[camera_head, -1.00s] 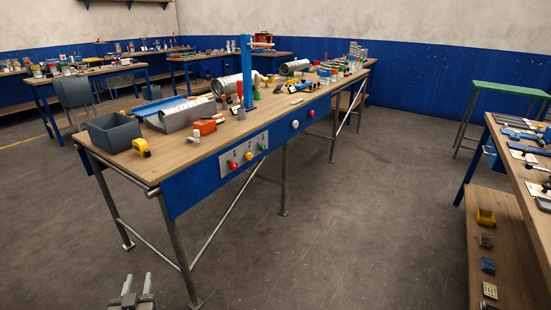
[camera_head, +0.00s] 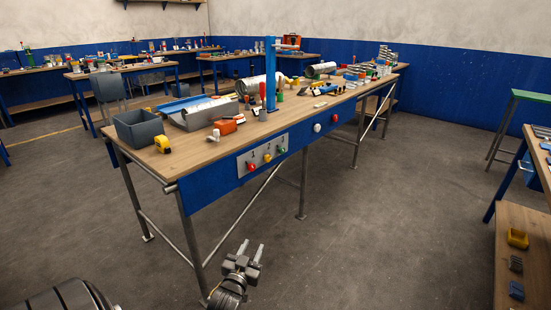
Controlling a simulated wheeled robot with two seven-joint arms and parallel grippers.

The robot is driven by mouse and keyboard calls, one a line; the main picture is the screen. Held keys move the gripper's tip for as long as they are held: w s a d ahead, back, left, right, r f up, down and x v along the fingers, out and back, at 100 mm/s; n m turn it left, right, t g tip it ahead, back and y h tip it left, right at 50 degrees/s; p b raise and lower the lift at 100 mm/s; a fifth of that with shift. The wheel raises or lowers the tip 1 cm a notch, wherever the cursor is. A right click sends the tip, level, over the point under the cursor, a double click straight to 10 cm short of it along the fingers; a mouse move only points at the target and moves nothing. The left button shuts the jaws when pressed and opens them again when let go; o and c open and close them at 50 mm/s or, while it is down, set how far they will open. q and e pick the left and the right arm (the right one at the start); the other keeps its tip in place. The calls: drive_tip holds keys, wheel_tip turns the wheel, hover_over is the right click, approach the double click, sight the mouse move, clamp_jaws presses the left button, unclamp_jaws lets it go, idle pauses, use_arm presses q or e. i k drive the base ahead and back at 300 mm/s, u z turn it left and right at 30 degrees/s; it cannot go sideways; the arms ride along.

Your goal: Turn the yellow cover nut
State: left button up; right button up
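The yellow cover nut (camera_head: 267,157) is the middle one of three coloured knobs on a grey panel (camera_head: 245,168) on the blue front side of the near workbench. A red knob (camera_head: 252,167) is to its left and a green one (camera_head: 280,149) to its right, under the numbers 1, 2 and 3. My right gripper is out of view.
The workbench top (camera_head: 185,152) holds a grey bin (camera_head: 139,129), a yellow tape measure (camera_head: 162,144), an orange tool (camera_head: 226,126), metal ducts and a blue post (camera_head: 270,75). Another bench stands at the right edge. The floor (camera_head: 390,220) between them is clear.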

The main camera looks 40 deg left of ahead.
sight(267, 157)
drive_tip(key=i, duration=3.95)
drive_tip(key=u, duration=2.25)
